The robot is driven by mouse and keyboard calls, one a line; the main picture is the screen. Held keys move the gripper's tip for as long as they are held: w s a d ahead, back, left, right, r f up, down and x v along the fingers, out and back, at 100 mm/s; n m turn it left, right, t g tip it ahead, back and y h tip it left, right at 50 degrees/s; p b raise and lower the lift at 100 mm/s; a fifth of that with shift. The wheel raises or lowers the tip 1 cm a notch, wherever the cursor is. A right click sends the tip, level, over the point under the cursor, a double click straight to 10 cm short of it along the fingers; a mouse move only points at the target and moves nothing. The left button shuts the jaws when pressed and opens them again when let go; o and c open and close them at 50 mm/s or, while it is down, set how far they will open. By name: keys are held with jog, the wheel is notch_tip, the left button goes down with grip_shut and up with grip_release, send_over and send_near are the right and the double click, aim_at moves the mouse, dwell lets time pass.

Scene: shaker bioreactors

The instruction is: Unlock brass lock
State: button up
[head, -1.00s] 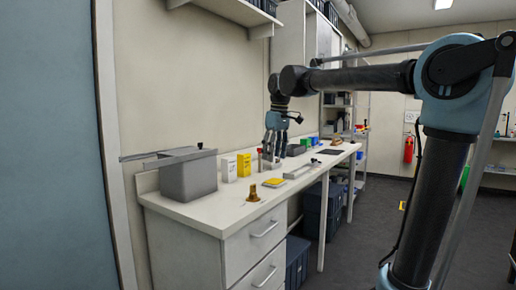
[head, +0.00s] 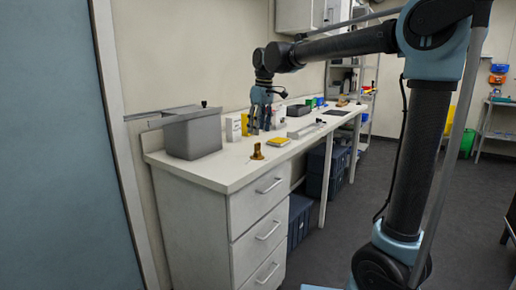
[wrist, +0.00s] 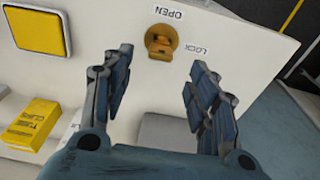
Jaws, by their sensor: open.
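The brass lock (head: 257,152) stands on the white countertop near its front edge. In the wrist view the brass lock (wrist: 161,41) sits beyond my fingertips, between the labels "OPEN" (wrist: 168,12) and "LOCK" (wrist: 200,51). My gripper (head: 260,126) hangs over the counter behind the lock, near the yellow box. In the wrist view my gripper (wrist: 157,75) is open and empty, with its fingers spread wide and apart from the lock.
A grey lidded container (head: 192,134) stands on the counter at left. A yellow box (wrist: 34,123) and a yellow square pad (wrist: 39,31) lie near my gripper. A white box (head: 233,128) stands behind.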

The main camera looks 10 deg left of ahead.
aim_at(258, 143)
jog(key=f, duration=0.5)
jog(key=a+f, duration=0.1)
jog(key=f, duration=0.2)
jog(key=shift+w+f, duration=0.15)
jog(key=shift+f, duration=0.15)
jog(key=shift+c, duration=0.3)
jog(key=c, duration=1.1)
